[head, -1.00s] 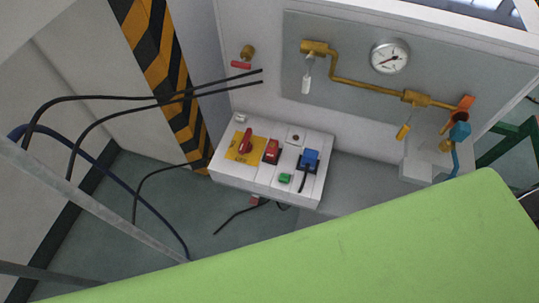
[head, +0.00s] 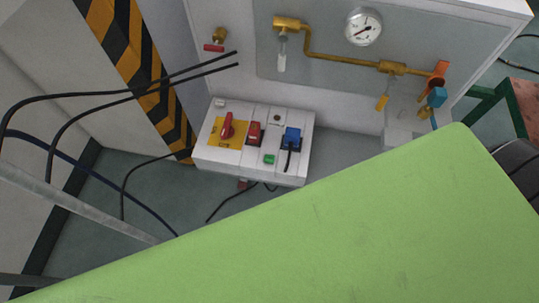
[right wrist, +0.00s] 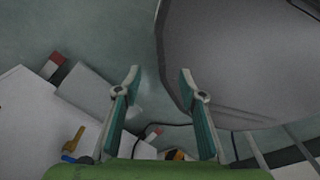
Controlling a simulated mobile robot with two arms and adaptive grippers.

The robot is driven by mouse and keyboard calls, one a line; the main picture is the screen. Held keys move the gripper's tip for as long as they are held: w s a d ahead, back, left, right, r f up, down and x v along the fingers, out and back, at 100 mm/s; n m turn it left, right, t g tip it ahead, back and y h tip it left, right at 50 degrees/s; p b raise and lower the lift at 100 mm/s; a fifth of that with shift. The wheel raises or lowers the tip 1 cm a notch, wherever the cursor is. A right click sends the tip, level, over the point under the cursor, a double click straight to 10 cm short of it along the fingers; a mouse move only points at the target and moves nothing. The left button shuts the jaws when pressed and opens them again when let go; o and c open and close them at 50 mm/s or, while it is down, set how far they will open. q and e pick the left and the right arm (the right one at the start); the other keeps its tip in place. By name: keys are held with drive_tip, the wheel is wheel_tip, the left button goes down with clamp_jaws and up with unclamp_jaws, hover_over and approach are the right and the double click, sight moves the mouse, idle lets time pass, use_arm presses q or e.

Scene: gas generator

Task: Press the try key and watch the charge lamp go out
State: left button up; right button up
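In the head view, a white control box (head: 211,160) stands at the foot of a white cabinet. Its top carries a red rotary switch (head: 227,126) on a yellow plate, a red rocker-like switch (head: 254,132), a green key (head: 269,159), a small dark round fitting (head: 275,118) and a blue plug (head: 292,135). I cannot tell which is the try key or the charge lamp, and no glow shows. My right gripper (right wrist: 160,77) is open and empty in the right wrist view, with floor between its fingertips. Neither gripper shows in the head view.
Black cables (head: 120,92) cross the left side. A large dark grey body (right wrist: 245,60) stands close right of the right gripper. A white block (right wrist: 30,115) is left.

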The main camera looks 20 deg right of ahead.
clamp_jaws()
idle(1.1)
